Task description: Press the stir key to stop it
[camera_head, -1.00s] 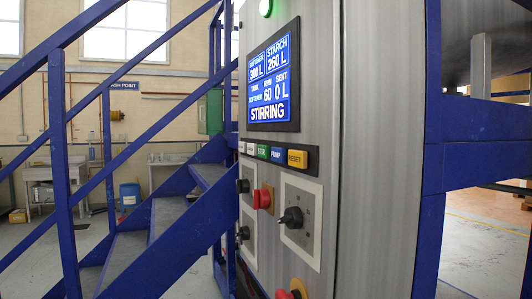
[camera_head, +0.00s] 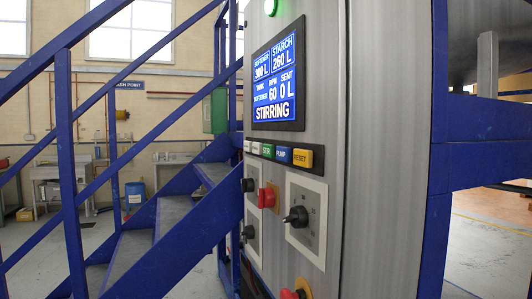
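The green stir key (camera_head: 268,150) sits in a row of keys on the front of the grey control cabinet (camera_head: 385,130). Its label is small and seen at a slant. A blue pump key (camera_head: 284,155) and a yellow reset key (camera_head: 303,157) are to its right, and a white key (camera_head: 255,148) is to its left. The screen (camera_head: 278,80) above reads STIRRING, with softener 300 L, starch 260 L, 60 RPM and sent 0 L. A green lamp (camera_head: 271,7) is lit above the screen. Neither of my grippers shows.
Black knobs (camera_head: 297,217) and red buttons (camera_head: 268,197) stick out below the keys. Blue stairs with rails (camera_head: 180,240) stand close on the left of the cabinet. A blue frame (camera_head: 480,150) is on the right. A sink and a blue drum (camera_head: 133,195) are far behind.

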